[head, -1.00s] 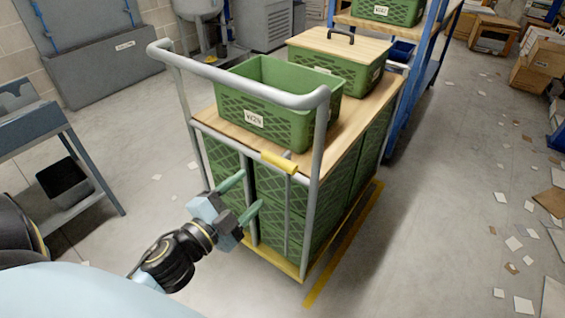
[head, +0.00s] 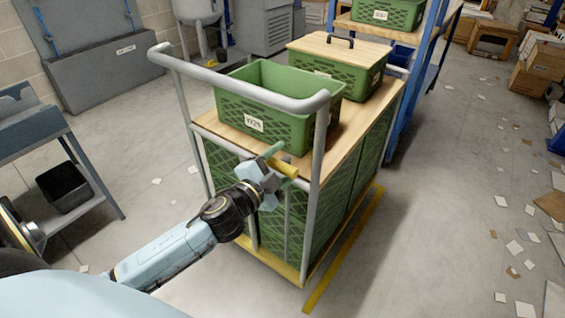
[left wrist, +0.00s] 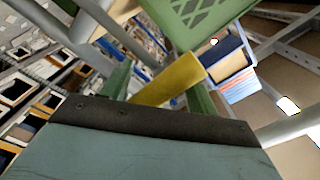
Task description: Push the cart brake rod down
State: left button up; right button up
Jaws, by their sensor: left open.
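The cart (head: 318,160) has a grey tubular handle frame and a wooden top. The brake rod is a thin grey upright with a yellow grip (head: 284,168) at its top, on the handle side. My left gripper (head: 279,163) is open at the yellow grip, with its green fingers on either side of it. In the left wrist view the yellow grip (left wrist: 168,79) lies slanted between the two fingers. I cannot tell whether the fingers touch it. The gripper hides part of the rod below. My right gripper is not in view.
An open green crate (head: 265,120) and a lidded crate (head: 338,68) stand on the cart top, with more green crates below. The grey handle bar (head: 235,82) passes above my left gripper. A grey side table (head: 50,150) stands at left. Paper scraps litter the floor at right.

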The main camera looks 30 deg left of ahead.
pick_arm(q)
jog(key=shift+w, duration=0.1)
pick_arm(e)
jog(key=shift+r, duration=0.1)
pick_arm(q)
jog(key=shift+c, duration=0.2)
jog(key=c, duration=1.2)
jog(key=shift+f, duration=0.1)
grip_shut()
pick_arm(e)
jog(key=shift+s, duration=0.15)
pick_arm(q)
notch_tip(320, 180, down, 5)
jog(key=b, duration=0.3)
jog(key=shift+f, duration=0.2)
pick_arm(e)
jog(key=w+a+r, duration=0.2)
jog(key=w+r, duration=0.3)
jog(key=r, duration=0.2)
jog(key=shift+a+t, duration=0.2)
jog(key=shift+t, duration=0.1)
pick_arm(q)
jog(key=shift+d, duration=0.1)
jog(key=o, duration=1.2)
grip_release()
jog(key=shift+f, duration=0.1)
jog(key=shift+o, duration=0.2)
